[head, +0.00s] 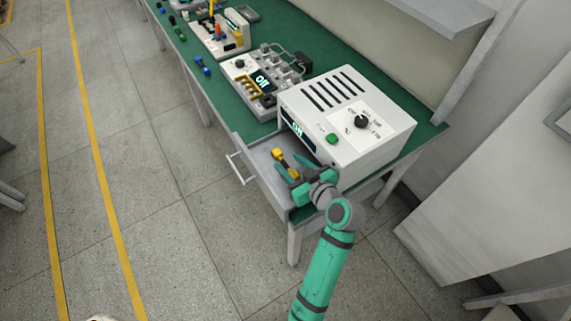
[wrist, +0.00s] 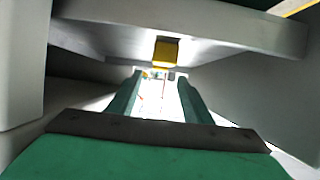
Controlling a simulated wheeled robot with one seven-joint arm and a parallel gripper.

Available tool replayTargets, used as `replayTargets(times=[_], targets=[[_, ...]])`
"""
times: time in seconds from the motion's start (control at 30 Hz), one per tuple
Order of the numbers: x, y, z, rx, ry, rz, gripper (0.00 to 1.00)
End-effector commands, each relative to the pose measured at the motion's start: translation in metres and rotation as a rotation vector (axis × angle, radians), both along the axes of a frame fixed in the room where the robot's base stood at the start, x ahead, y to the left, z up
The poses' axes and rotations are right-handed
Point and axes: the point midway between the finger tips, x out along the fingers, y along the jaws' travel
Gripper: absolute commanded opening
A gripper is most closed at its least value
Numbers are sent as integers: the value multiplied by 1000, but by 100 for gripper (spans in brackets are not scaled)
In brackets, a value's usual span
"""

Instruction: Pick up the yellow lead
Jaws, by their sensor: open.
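The yellow lead (head: 278,155), with yellow and dark parts, lies in the open grey drawer (head: 261,153) under the white box. In the wrist view a yellow block (wrist: 166,52), which looks like part of the lead, shows just beyond the fingertips, roughly centred between them. My gripper (head: 291,170) reaches into the drawer from the near right, with its fingers close to the lead. In the wrist view my gripper (wrist: 160,76) is open, with a clear gap between its two green fingers. I cannot tell whether a finger touches the lead.
The white box (head: 345,120) with a knob and a green button stands on the green table (head: 203,83) right above the drawer. Other devices (head: 262,77) stand farther back on the table. The drawer handle (head: 237,168) sticks out to the left.

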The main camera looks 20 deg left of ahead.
Motion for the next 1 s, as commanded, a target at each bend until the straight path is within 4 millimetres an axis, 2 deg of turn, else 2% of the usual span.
replayTargets(times=[0.33,0.7,0.9,1.0], targets=[[27,35,-18,1,1,3,45],[33,41,-22,1,1,0,45],[32,41,-22,1,1,0,0],[32,41,-22,1,1,0,0]])
